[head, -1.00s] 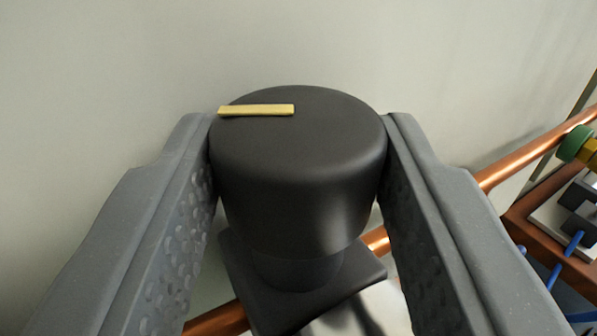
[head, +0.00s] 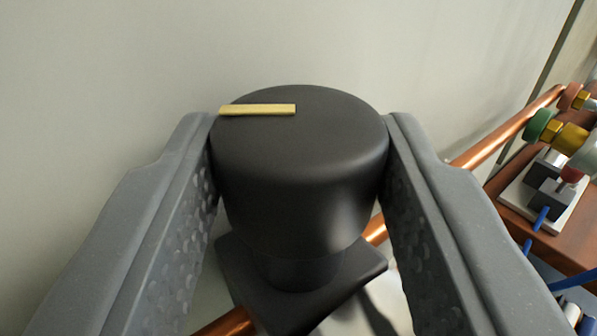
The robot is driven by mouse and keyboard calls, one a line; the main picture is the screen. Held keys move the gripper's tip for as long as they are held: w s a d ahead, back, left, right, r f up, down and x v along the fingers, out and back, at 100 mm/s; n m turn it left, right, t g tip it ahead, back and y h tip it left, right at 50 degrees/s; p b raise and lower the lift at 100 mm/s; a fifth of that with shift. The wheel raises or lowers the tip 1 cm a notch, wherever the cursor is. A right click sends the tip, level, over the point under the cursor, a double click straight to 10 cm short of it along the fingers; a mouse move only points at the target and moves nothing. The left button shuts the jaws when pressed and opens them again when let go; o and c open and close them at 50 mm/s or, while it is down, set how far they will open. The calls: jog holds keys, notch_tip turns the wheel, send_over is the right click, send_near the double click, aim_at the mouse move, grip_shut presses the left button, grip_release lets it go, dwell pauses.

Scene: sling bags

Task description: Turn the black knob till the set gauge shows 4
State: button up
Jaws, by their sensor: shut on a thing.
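The black knob (head: 300,165) stands upright in the middle of the head view, with a yellow marker bar (head: 258,110) on its top pointing to the left. My gripper (head: 302,150) is shut on the knob, one finger against its left side and one against its right. Below the knob is a dark square-edged base (head: 345,285) on a shiny metal body, partly hidden by the knob and fingers. The set gauge is not in view.
A copper pipe (head: 505,130) runs diagonally behind the knob. At the right, a brown shelf (head: 510,200) bears a white plate with fittings, including a green ring (head: 540,124), and blue tubes (head: 570,281). A pale wall fills the back.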

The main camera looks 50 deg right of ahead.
jog(key=shift+r, duration=0.1)
jog(key=o, duration=0.7)
jog(key=shift+a, duration=0.1)
jog(key=v, duration=1.3)
jog(key=shift+s+a, duration=0.25)
